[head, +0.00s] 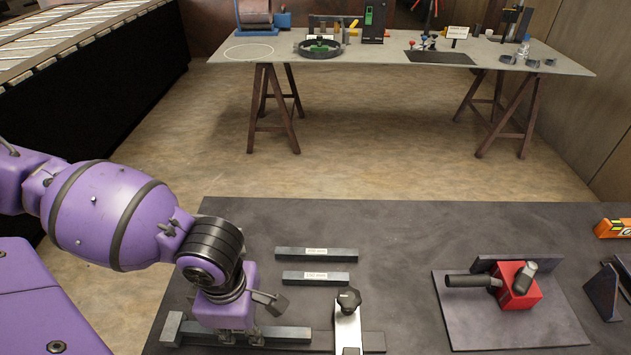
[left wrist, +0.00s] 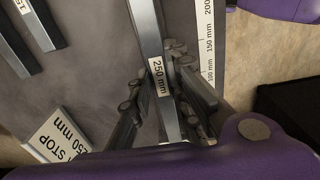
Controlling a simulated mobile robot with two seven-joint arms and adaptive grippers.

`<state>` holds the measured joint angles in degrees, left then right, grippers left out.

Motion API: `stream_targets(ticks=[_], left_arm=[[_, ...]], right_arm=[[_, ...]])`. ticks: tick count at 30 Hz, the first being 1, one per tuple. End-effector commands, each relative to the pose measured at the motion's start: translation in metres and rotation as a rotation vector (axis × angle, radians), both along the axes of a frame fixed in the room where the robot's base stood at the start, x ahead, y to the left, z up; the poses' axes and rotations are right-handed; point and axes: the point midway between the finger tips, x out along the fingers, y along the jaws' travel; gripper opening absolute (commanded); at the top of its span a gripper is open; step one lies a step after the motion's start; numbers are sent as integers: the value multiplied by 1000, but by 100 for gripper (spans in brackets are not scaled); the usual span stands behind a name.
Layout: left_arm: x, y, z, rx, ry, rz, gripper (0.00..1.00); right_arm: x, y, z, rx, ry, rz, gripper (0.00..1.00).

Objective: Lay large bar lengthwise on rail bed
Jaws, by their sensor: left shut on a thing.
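The large bar, a dark square steel bar (head: 288,336) labelled 250 mm, lies roughly left to right at the bottom of the head view. My left gripper (head: 240,336) is shut on it. In the left wrist view the bar (left wrist: 147,30) passes between the two fingers (left wrist: 165,95), its label between the fingertips. I cannot tell whether the bar rests on something or hangs just above it. A dark flat strip (head: 374,342) shows beyond its right end, possibly the rail bed, mostly hidden. My right gripper is not in view.
Two shorter bars (head: 317,254) (head: 316,278) lie behind. A black-knobbed clamp (head: 348,302) stands right of the held bar. A white scale (left wrist: 207,45) runs alongside it; a STOP 250 mm label (left wrist: 58,135) is nearby. A red block (head: 517,287) sits on a plate at right.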

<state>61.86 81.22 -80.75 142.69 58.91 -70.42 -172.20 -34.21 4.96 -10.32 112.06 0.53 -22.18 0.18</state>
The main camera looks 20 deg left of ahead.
Motion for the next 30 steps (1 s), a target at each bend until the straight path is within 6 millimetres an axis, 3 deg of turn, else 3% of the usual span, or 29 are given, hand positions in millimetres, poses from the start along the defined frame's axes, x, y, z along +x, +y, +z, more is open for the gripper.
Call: stream_targets(ticks=[30], left_arm=[[0, 0, -8, -1, 0, 0, 0]], right_arm=[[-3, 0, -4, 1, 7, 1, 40]])
